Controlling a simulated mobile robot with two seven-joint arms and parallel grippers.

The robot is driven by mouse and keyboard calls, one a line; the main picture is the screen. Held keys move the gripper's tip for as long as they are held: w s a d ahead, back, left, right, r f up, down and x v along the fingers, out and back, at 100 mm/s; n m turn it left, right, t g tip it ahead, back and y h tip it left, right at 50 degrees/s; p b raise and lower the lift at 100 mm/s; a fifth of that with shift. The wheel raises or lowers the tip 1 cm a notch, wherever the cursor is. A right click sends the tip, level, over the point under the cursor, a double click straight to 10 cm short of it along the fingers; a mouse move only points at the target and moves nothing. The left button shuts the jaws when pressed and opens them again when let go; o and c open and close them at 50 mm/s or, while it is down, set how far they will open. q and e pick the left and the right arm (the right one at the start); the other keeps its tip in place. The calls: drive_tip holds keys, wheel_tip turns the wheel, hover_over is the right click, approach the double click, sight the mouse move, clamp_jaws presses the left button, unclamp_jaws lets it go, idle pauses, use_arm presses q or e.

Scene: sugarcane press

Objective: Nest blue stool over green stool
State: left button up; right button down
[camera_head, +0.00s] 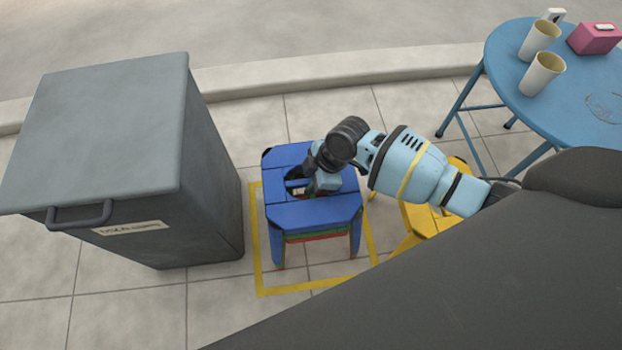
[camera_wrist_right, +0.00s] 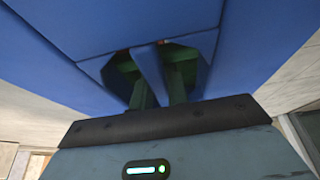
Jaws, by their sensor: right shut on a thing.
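The blue stool (camera_head: 312,215) stands upright in the middle of the head view, over the green stool (camera_head: 318,233), which shows as a thin band under its seat. Whether the blue stool rests fully on it I cannot tell. My right gripper (camera_head: 298,189) reaches down at the hole in the blue seat and is shut on the blue stool; the wrist hides its fingertips. In the right wrist view the blue seat (camera_wrist_right: 65,60) fills the top, with a blue bar across its hole and green parts (camera_wrist_right: 180,78) below. My left gripper is not in view.
A red edge (camera_head: 325,239) shows beneath the green band. A yellow tape square (camera_head: 258,270) surrounds the stools on the tiles. A yellow stool (camera_head: 425,220) is to the right, partly behind my arm. A grey bin (camera_head: 110,130) stands left; a round blue table (camera_head: 510,75) with cups stands upper right.

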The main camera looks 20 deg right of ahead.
drive_tip(key=shift+s+f, duration=0.3)
drive_tip(key=shift+f, duration=0.2)
drive_tip(key=c, duration=1.3)
unclamp_jaws()
drive_tip(key=shift+s+f, duration=0.1)
drive_tip(key=shift+f, duration=0.05)
drive_tip(key=p+v, duration=0.1)
drive_tip(key=v, duration=0.1)
drive_tip(key=p+v, duration=0.1)
drive_tip(key=v, duration=0.2)
drive_tip(key=w+p+v, duration=0.1)
drive_tip(key=v, duration=0.2)
drive_tip(key=shift+w+a+r, duration=0.1)
drive_tip(key=shift+w+r, duration=0.05)
drive_tip(key=shift+r, duration=0.1)
drive_tip(key=shift+r+p, duration=0.3)
